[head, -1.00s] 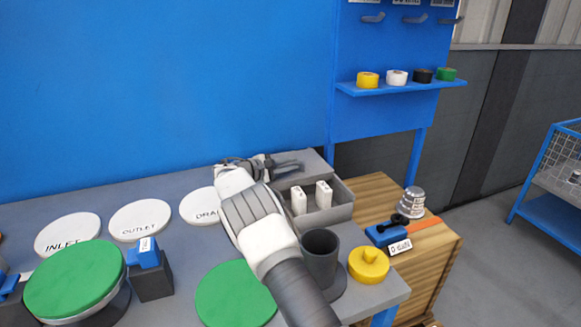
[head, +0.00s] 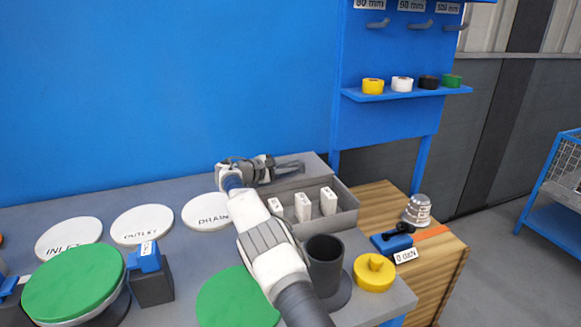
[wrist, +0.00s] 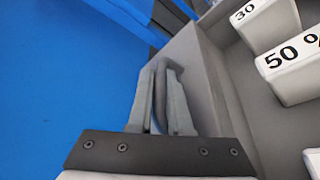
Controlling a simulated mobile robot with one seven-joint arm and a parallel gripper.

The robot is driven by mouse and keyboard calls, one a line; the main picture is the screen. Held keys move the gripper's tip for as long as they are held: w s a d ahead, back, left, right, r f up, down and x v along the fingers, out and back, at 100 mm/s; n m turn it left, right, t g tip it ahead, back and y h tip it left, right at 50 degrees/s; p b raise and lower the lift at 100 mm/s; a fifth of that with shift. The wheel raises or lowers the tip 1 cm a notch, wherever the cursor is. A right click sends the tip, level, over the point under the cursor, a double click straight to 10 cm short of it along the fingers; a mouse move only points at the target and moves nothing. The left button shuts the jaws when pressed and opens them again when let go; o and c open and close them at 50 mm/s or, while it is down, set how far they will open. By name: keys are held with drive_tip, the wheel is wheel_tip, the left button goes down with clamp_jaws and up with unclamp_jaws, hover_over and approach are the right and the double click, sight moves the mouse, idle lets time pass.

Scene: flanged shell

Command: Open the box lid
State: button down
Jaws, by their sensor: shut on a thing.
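The grey box (head: 346,221) stands open on the bench in the head view, with white labelled blocks (head: 303,207) inside. A grey panel that looks like its lid (head: 318,173) is at the box's back edge; its exact angle is hard to tell. My gripper (head: 300,166) reaches across this panel from the left. In the wrist view my gripper (wrist: 163,72) has its fingers close together around a thin grey part, apparently the lid's edge or handle. The fingers hide most of the held part. Blocks marked 30 and 50 % (wrist: 292,62) show at right.
White discs (head: 206,212) and a green disc (head: 235,300) lie to the left. A blue wall rises behind the bench. A wooden crate (head: 433,262) stands at right.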

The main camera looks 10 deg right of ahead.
drive_tip(key=c, duration=1.1)
unclamp_jaws()
drive_tip(key=p+v, duration=0.1)
drive_tip(key=v, duration=1.6)
drive_tip(key=shift+s+a+r, duration=0.15)
drive_tip(key=shift+a, duration=0.05)
drive_tip(key=s+d+r+m+g+y+p, duration=0.5)
drive_tip(key=s+d+r+m+y, duration=0.15)
drive_tip(key=s+d+r, duration=0.95)
drive_tip(key=s+d+r+m+y+p, duration=0.1)
drive_tip(key=s+r+y, duration=0.1)
drive_tip(key=s, duration=0.5)
drive_tip(key=s+d+r+m+y+p, duration=0.1)
drive_tip(key=s+r+m+y+p, duration=0.15)
drive_tip(key=s, duration=0.45)
drive_tip(key=s+a+t+y, duration=0.1)
drive_tip(key=s, duration=0.4)
drive_tip(key=s+f+m+t+p, duration=0.1)
drive_tip(key=s, duration=0.5)
drive_tip(key=s+a+m+y+p, duration=0.1)
drive_tip(key=s, duration=0.5)
drive_tip(key=shift+a+f+t+y, duration=0.3)
drive_tip(key=shift+a+t, duration=0.1)
